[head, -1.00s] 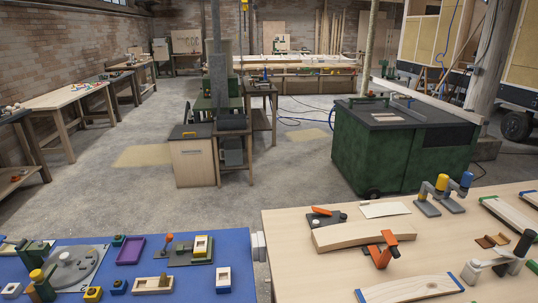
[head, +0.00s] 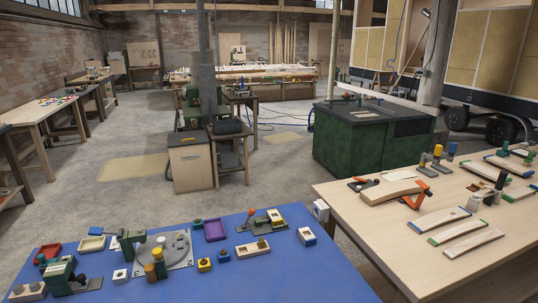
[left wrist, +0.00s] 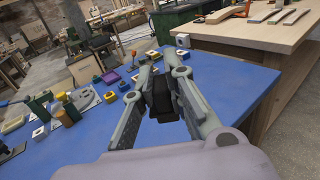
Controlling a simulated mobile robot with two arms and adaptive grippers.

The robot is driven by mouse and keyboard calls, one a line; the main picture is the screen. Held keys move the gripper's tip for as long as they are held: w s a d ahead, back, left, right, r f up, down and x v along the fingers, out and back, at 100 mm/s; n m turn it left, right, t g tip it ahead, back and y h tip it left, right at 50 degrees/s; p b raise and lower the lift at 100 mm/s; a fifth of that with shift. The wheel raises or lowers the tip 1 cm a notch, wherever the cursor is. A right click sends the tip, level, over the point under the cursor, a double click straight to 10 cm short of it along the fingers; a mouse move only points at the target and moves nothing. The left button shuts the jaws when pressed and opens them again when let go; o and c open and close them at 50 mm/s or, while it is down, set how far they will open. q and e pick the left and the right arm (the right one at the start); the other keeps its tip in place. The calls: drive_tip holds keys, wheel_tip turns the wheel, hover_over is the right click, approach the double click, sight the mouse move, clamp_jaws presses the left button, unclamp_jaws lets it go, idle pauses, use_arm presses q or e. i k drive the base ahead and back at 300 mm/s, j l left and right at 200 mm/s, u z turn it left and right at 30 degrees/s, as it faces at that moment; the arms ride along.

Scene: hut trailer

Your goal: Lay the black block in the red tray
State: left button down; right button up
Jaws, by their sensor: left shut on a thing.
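My left gripper (left wrist: 163,80) is shut on a black block (left wrist: 160,98) in the left wrist view. It holds the block above the right part of the blue table top; the gap below it cannot be judged. The red tray (head: 47,248) is small and sits at the far left of the blue table (head: 240,275) in the head view. Green fixture parts stand close in front of it, and its inside shows only partly. I cannot make out the red tray in the left wrist view. Neither gripper shows in the head view.
A cream tray (head: 93,243) is right of the red tray, and a purple tray (head: 215,230) is farther right. A green clamp stand (head: 130,247) and a round grey plate (head: 170,250) stand between them. The table's front right is clear. A wooden workbench (head: 440,215) stands at right.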

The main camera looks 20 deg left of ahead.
sight(48, 254)
drive_tip(key=k+j, duration=0.2)
drive_tip(key=j, duration=0.25)
drive_tip(key=k+j+z, duration=0.1)
drive_tip(key=j, duration=0.35)
drive_tip(key=k+j, duration=0.35)
drive_tip(key=k+j+z, duration=0.1)
drive_tip(key=j, duration=0.4)
drive_tip(key=k+j, duration=0.35)
drive_tip(key=j+z, duration=0.2)
drive_tip(key=j, duration=2.1)
